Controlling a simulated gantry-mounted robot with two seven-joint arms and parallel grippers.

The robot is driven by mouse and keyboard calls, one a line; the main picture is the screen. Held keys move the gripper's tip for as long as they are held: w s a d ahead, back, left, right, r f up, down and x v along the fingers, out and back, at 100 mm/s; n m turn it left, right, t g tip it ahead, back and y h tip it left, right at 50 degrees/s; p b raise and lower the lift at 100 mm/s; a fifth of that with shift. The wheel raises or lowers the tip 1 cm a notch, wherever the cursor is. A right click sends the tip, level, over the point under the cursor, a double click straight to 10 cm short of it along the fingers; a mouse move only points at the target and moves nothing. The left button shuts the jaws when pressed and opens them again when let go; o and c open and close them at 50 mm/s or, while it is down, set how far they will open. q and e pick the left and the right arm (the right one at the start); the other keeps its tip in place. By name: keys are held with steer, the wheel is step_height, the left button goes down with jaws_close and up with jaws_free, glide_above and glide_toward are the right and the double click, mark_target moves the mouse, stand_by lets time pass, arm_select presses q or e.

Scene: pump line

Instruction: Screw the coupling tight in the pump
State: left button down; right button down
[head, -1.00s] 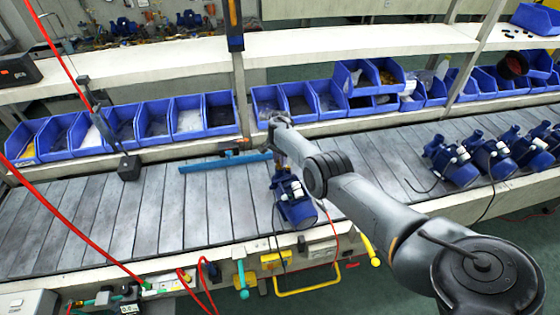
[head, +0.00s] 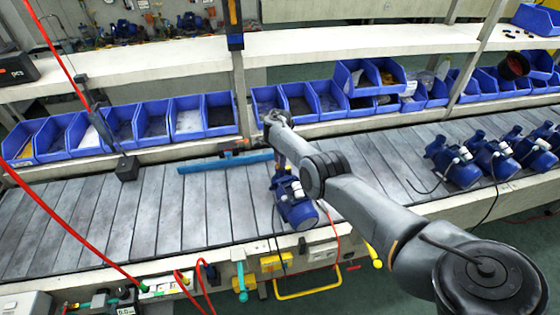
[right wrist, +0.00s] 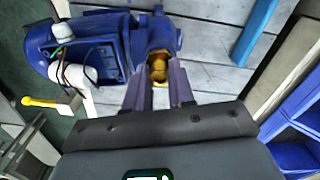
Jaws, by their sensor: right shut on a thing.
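The blue pump (head: 297,208) stands on the slatted conveyor near its front edge, below the wrist of my right arm. In the right wrist view the pump (right wrist: 97,48) fills the upper left, with its open terminal box and white fittings showing. The brass-coloured coupling (right wrist: 158,66) sits at the pump's blue port. My right gripper (right wrist: 160,88) has its two fingers on either side of the coupling and is shut on it. The fingers hide part of the coupling, so how deep it sits cannot be told. In the head view my right gripper (head: 280,163) is small. My left gripper is not in view.
A blue bar (head: 225,162) lies on the conveyor behind the pump. Several more blue pumps (head: 490,160) stand at the right. Blue bins (head: 155,120) line the back. A red cable (head: 75,228) hangs at the left. The conveyor's left part (head: 120,215) is mostly clear.

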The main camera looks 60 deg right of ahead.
steer(key=shift+f+m+b, duration=0.1)
steer(key=shift+m+b, duration=0.2)
steer(key=shift+m, duration=0.6)
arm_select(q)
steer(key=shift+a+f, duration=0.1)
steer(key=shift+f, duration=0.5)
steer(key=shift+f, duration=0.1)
arm_select(e)
steer(key=shift+f+m+b, duration=0.15)
steer(key=shift+m+b, duration=0.55)
steer(key=shift+m, duration=0.7)
steer(key=shift+r+m+b, duration=0.2)
steer(key=shift+m+b, duration=0.1)
steer(key=shift+m, duration=0.1)
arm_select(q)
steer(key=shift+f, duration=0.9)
